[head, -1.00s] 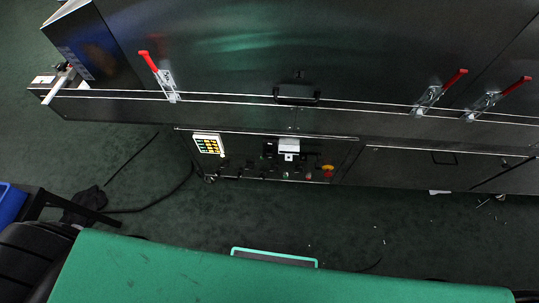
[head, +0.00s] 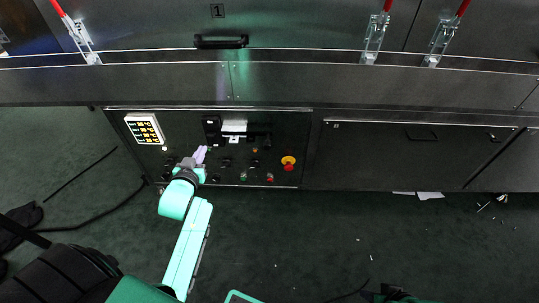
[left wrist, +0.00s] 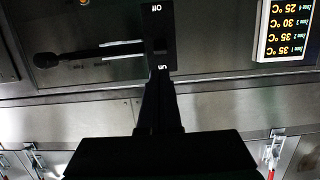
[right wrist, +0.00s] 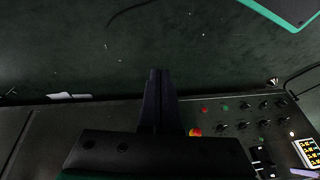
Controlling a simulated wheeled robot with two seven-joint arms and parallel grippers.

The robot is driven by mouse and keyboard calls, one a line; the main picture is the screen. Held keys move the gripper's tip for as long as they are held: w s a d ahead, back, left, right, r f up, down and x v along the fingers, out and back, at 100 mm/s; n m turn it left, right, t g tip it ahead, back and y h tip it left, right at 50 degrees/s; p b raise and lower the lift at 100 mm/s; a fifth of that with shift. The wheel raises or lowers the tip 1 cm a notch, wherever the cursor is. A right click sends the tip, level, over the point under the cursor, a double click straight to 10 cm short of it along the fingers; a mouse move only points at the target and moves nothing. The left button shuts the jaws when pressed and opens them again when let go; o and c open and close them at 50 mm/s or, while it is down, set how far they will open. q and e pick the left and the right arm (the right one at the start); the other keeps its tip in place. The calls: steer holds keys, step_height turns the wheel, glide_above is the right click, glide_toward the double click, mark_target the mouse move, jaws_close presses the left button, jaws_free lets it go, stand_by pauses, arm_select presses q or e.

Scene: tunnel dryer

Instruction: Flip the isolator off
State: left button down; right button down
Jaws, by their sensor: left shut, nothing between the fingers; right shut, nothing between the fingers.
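The isolator's black plate (head: 211,128) is on the dark control panel under the dryer, right of the temperature display. In the left wrist view the plate (left wrist: 158,35) appears upside down, with "Off" at its top and "On" at its lower end. A lever with a dark knob (left wrist: 46,60) and a bright rod reaches sideways from the plate. My left gripper (head: 202,150) is shut and empty, its tips just in front of the plate and overlapping the "On" end; contact cannot be told. My right gripper (right wrist: 158,75) is shut and empty, away from the isolator.
The temperature display (head: 145,128) is left of the isolator. Several small knobs and a red-and-yellow emergency stop (head: 288,163) are on the same panel. The dryer's lower ledge (head: 160,84) juts above. The dark green floor (head: 330,235) in front is mostly clear.

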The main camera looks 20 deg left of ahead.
mark_target(211, 134)
arm_select(q)
steer(key=shift+r, duration=0.45)
arm_select(e)
steer(key=shift+s+d+r, duration=0.1)
steer(key=shift+r, duration=0.35)
arm_select(q)
steer(key=shift+w, duration=0.1)
arm_select(e)
steer(key=shift+f, duration=0.1)
